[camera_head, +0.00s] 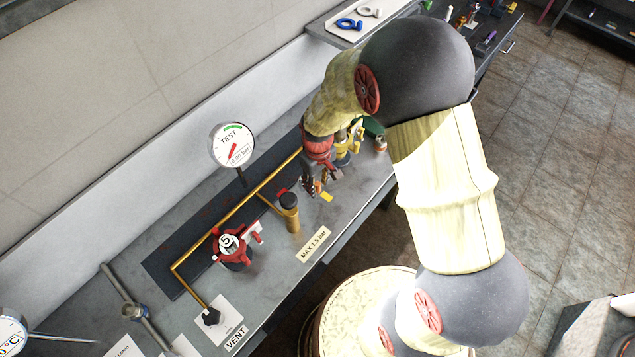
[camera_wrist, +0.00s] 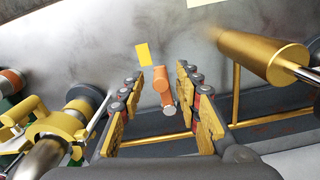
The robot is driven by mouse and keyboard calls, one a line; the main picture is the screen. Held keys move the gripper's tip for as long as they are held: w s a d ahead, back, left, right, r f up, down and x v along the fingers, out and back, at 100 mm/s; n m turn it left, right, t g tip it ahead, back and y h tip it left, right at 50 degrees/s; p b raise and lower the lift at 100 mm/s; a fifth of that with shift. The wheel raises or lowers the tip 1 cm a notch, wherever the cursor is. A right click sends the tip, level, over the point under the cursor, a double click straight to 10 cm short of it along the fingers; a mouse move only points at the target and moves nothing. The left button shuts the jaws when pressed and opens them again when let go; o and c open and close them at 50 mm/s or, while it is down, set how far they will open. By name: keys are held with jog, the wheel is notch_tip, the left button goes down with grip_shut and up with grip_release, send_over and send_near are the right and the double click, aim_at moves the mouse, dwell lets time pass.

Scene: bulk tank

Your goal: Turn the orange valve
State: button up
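The orange valve (camera_wrist: 162,88) shows in the wrist view as a short orange handle with a grey round end, below a yellow tag (camera_wrist: 143,54). My gripper (camera_wrist: 160,78) is open, with one finger on each side of the handle. Visible gaps separate the handle from both fingers, and nothing is held. In the head view, my gripper (camera_head: 313,185) is low over the bench by the brass pipe, and the yellow tag shows beside it. My fingers crowd the valve there, so its handle cannot be made out clearly.
A brass cylinder (camera_head: 290,213) stands close to my gripper. A yellow fitting (camera_wrist: 60,128) is on the other side. A red clamp-like device (camera_head: 236,245), a TEST gauge (camera_head: 232,145) and a brass pipe (camera_head: 228,217) line the bench. The wall is behind.

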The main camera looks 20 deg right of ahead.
aim_at(318, 184)
notch_tip(318, 184, up, 12)
dwell(0.6)
jog(key=shift+s, duration=0.1)
dwell(0.4)
jog(key=s+d+r+m+t+b, duration=0.2)
jog(key=s+r+b, duration=0.2)
jog(key=s, duration=0.5)
jog(key=s+d+r+m+t+b, duration=0.2)
jog(key=s+d+r+t+b, duration=0.1)
jog(key=s+r, duration=0.6)
jog(key=shift+m+t+b, duration=0.3)
jog(key=shift+m+b, duration=0.1)
jog(key=shift+b, duration=0.2)
jog(key=shift+r, duration=0.15)
jog(key=shift+c, duration=0.4)
